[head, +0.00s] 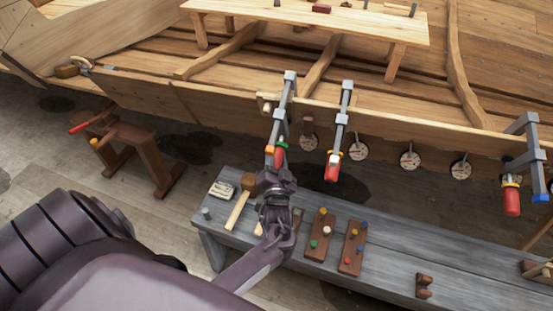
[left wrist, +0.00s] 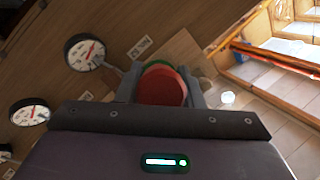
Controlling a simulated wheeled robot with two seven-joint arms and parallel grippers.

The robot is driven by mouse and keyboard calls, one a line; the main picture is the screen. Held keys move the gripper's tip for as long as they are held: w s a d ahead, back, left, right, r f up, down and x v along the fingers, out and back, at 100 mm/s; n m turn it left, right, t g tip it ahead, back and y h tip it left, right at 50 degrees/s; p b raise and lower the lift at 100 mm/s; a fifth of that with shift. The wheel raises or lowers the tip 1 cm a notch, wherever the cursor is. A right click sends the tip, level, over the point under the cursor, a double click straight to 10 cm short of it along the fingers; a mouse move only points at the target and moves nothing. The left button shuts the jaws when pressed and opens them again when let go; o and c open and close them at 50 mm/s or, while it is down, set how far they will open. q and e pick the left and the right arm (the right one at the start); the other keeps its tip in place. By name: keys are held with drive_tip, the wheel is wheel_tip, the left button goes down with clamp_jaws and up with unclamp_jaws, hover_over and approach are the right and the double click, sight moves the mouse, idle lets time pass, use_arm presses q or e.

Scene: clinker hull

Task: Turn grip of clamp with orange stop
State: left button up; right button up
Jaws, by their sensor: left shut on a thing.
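The clamp with the orange stop (head: 283,110) is the leftmost grey clamp on the hull plank in the head view. Its orange stop (head: 269,149) shows just above my gripper. Its red grip (head: 281,157), with a green part, points down into my left gripper (head: 278,172). In the left wrist view the round red grip end (left wrist: 162,90), green along its upper edge, lies between the two fingers of my left gripper (left wrist: 160,92), which is shut on it. The fingers hide part of the grip in the head view. My right gripper is not in view.
Two more red-gripped clamps hang to the right, a near one (head: 340,125) and a far one (head: 524,150). Several dial gauges (head: 409,158) line the plank. Below, a grey bench (head: 400,250) bears a mallet (head: 240,200) and peg boards (head: 353,248). A brown trestle (head: 140,150) stands left.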

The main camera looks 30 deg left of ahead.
use_arm(q)
drive_tip(key=shift+m+y, duration=0.3)
idle(0.4)
drive_tip(key=o, duration=1)
drive_tip(key=r+b+v, duration=0.1)
drive_tip(key=v, duration=0.6)
drive_tip(key=shift+s+d+f, duration=0.25)
drive_tip(key=shift+s+f, duration=0.1)
drive_tip(key=shift+f, duration=0.1)
